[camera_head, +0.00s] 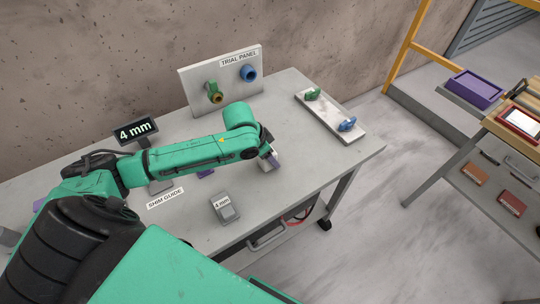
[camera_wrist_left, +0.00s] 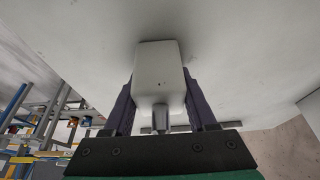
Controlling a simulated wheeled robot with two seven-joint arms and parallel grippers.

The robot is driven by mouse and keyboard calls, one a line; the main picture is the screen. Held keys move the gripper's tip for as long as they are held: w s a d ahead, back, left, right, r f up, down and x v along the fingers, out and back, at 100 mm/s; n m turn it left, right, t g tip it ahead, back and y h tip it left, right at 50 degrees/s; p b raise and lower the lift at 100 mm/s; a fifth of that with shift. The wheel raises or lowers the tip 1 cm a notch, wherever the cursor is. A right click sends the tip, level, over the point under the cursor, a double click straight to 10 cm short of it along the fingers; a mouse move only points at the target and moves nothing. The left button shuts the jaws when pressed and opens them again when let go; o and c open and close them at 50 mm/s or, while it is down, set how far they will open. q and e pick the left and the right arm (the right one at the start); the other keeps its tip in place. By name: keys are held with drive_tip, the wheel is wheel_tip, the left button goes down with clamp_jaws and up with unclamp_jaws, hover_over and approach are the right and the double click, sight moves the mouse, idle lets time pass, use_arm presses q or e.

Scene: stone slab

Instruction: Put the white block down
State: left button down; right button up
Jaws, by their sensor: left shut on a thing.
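My left gripper (camera_head: 268,158) comes in from the left over the stone slab (camera_head: 300,185). It is shut on the white block (camera_wrist_left: 158,70), whose body stands between the two purple fingers in the left wrist view. The far end of the block is close to the slab's surface, with a soft shadow there; I cannot tell whether it touches. In the head view only a small pale part of the block (camera_head: 270,165) shows below the gripper. My right gripper is not in view.
A grey block marked "4 mm" (camera_head: 225,208) stands in front of my left gripper. The trial panel (camera_head: 222,82) stands behind. A white board (camera_head: 330,118) with green and blue fittings lies at the right. A "4 mm" display (camera_head: 136,131) stands left. Slab right of the gripper is bare.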

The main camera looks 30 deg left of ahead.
use_arm(q)
drive_tip(key=shift+c, duration=1)
unclamp_jaws()
drive_tip(key=v, duration=1.2)
